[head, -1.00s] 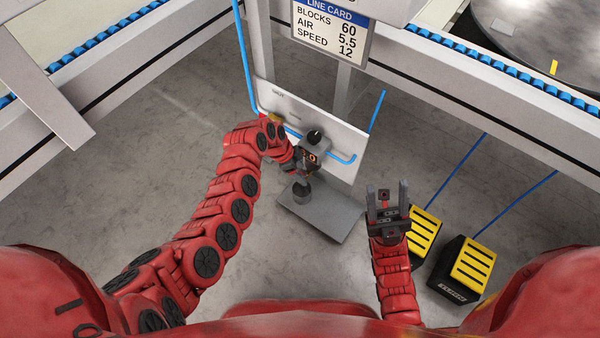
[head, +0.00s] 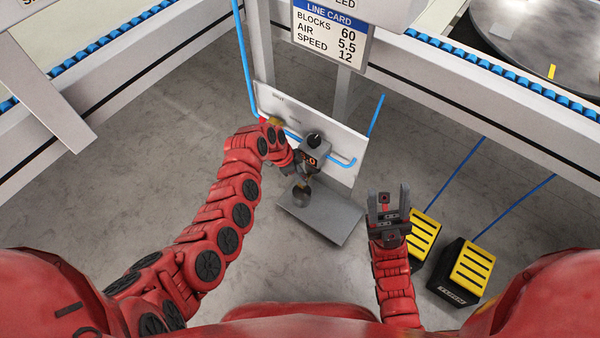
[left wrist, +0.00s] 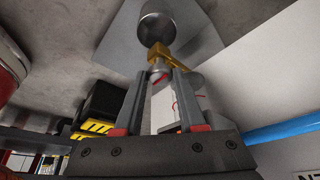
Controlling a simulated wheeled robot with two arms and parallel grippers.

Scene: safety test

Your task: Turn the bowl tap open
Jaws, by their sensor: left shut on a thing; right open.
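The bowl tap (left wrist: 168,55) is a small brass-coloured piece at the fingertips of my left gripper (left wrist: 164,76) in the left wrist view. My left gripper (head: 305,174) is shut on it, just below the grey air unit (head: 316,152) with a black knob and lit display. A round grey part with a red mark shows between the fingers. A grey metal cup (left wrist: 157,24) is beyond the tap; it also shows in the head view (head: 301,197). The fingers partly hide the tap's body. My right gripper (head: 388,205) is open and empty, to the right.
A white panel (head: 343,172) with a blue air pipe (head: 345,162) stands behind the unit. A grey plate (head: 335,218) lies below. Two yellow-and-black pedals (head: 425,232) (head: 470,266) stand at right. A line card (head: 330,30) hangs above. Floor at left is clear.

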